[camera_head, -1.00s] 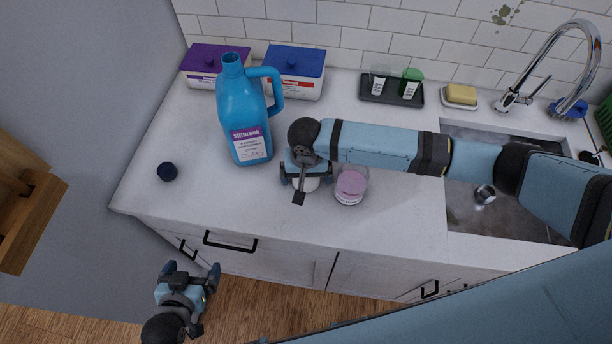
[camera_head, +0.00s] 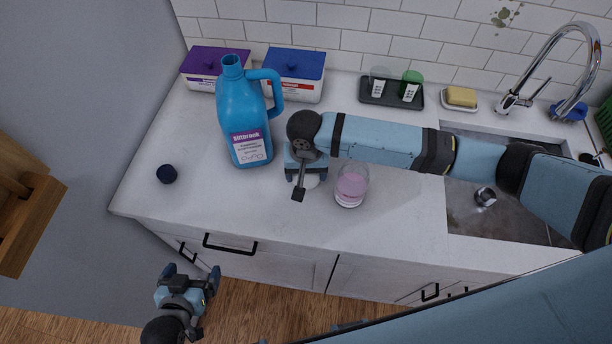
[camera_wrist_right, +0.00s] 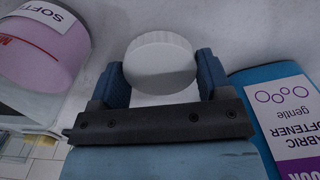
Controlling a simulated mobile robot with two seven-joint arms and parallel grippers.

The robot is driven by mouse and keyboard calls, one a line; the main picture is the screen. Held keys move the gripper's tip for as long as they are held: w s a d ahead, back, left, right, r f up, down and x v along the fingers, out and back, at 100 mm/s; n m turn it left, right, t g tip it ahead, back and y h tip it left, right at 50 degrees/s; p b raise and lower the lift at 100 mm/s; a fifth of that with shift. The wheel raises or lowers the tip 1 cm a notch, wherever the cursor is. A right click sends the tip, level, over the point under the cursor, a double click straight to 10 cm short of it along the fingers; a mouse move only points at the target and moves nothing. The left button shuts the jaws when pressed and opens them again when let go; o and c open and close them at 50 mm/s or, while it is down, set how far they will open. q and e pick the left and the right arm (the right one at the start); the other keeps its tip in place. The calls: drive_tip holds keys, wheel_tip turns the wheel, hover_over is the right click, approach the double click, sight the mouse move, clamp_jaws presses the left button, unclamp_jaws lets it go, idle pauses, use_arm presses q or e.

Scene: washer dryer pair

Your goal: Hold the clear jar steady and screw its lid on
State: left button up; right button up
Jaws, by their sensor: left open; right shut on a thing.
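The clear jar (camera_head: 351,186) with pink contents stands upright and open on the counter; its labelled side shows at the upper left of the wrist view (camera_wrist_right: 45,48). My right gripper (camera_head: 304,180) points down just left of the jar and is shut on the white ribbed lid (camera_wrist_right: 162,62). The lid's edge shows in the head view (camera_head: 312,182), low near the counter; I cannot tell whether it touches. My left gripper (camera_head: 190,273) is open and empty, in front of the counter and below its top, away from the jar.
A blue softener jug (camera_head: 243,110) stands close behind and left of my right gripper. A dark cap (camera_head: 167,172) lies at the left. Two boxes (camera_head: 294,72), a tray (camera_head: 372,98), soap (camera_head: 461,96) and the sink (camera_head: 510,215) lie beyond.

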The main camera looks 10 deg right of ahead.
wheel_tip(320, 180, up, 17)
drive_tip(key=b, duration=0.1)
drive_tip(key=shift+r, duration=0.15)
idle(0.4)
